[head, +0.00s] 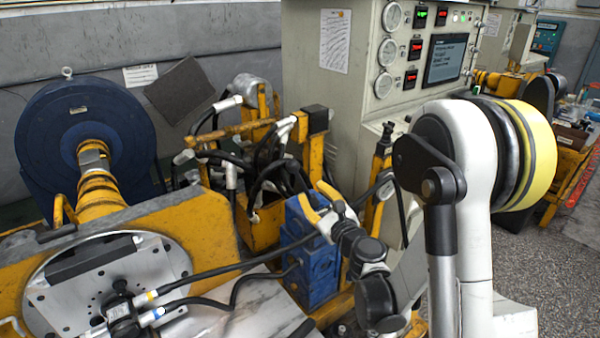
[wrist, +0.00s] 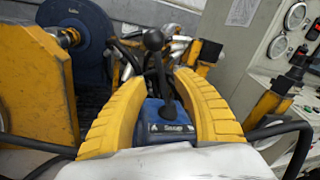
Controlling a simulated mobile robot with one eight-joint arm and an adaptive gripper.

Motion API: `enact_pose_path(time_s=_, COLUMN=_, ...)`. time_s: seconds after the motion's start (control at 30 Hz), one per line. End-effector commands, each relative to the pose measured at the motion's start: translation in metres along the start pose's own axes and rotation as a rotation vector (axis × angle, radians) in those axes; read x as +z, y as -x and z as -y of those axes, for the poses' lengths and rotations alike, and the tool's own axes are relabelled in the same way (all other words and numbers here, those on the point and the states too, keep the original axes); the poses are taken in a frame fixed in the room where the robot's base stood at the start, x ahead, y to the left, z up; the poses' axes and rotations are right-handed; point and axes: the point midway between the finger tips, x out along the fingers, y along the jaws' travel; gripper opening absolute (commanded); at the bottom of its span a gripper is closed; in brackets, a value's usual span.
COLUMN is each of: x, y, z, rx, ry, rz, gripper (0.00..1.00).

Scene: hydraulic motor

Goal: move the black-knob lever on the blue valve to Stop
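The blue valve (head: 300,262) is a blue block low in the middle of the head view. In the wrist view its top (wrist: 152,112) shows between my fingers, with a dark label whose small lettering I cannot read surely. The lever (wrist: 160,75) rises from it, roughly upright, with a round black knob (wrist: 153,40) on top. My gripper (wrist: 161,78) is open, its two curved yellow fingers standing left and right of the lever with gaps on both sides.
Black hoses (head: 215,272) cross left of the valve. Yellow framework with hoses (head: 258,215) stands behind it. A grey control cabinet (head: 350,105) with gauges and a screen is behind to the right. A large blue disc (head: 95,125) stands at left.

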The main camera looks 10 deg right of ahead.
Motion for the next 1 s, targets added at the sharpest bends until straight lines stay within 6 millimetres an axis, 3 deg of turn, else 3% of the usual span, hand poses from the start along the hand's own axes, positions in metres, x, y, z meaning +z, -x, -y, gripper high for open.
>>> enact_pose_path(time_s=0.3, x=-0.001, y=-0.062, z=-0.002, rx=0.003, ry=0.003, rz=0.001, gripper=0.35)
enact_pose_path(time_s=0.5, x=0.000, y=-0.089, z=-0.001, rx=0.002, ry=0.004, rz=0.000, gripper=0.35)
enact_pose_path(time_s=0.9, x=0.001, y=-0.097, z=-0.001, rx=0.002, ry=0.005, rz=0.000, gripper=0.34)
enact_pose_path(time_s=1.0, x=0.001, y=-0.097, z=0.000, rx=0.002, ry=0.005, rz=0.000, gripper=0.03)
